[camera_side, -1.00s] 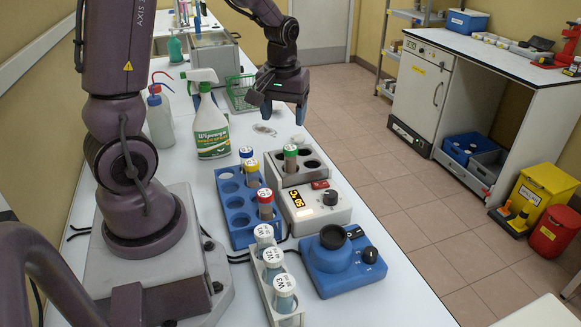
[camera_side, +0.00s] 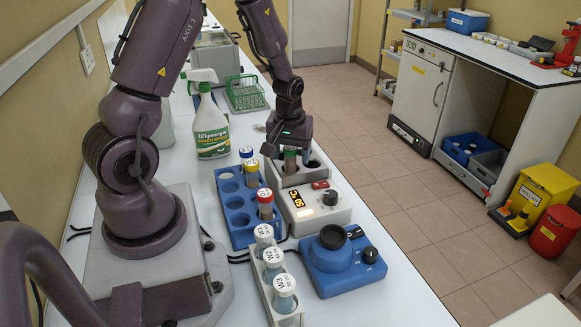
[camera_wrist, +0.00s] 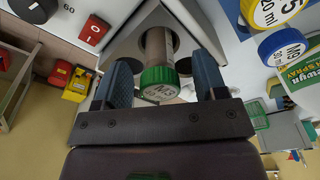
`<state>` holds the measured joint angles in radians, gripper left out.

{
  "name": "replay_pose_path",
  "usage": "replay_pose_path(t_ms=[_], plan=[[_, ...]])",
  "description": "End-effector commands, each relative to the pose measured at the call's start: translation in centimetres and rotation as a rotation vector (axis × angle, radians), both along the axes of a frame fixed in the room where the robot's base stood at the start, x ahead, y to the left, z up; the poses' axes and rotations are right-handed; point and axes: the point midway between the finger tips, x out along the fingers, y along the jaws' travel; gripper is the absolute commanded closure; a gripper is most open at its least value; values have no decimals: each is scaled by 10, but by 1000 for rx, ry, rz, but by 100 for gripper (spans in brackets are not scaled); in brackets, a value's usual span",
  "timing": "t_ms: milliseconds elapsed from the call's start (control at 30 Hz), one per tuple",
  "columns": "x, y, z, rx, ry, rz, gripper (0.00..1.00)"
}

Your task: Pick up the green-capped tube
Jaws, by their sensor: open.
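The green-capped tube (camera_side: 290,160) stands upright in the grey block of the heater (camera_side: 317,204). In the wrist view its green cap (camera_wrist: 159,82) sits between the two blue fingers, with a gap on each side. My gripper (camera_side: 291,155) is open around the tube and points down over the block. In the wrist view my gripper (camera_wrist: 160,88) shows both fingers clear of the tube's sides.
A blue rack (camera_side: 238,222) beside the heater holds blue-, yellow- and red-capped tubes. A white rack (camera_side: 268,291) of white-capped bottles and a blue mixer (camera_side: 343,262) stand in front. A spray bottle (camera_side: 210,125) stands behind the blue rack.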

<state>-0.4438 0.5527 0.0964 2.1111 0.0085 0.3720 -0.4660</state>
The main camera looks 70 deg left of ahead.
Motion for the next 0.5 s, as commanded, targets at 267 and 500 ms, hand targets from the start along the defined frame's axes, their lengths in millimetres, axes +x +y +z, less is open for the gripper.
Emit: replay_pose_path(t_ms=[267, 500], plan=[[1, 1, -10, 0, -1, 1, 35], [1, 1, -10, 0, -1, 0, 74]])
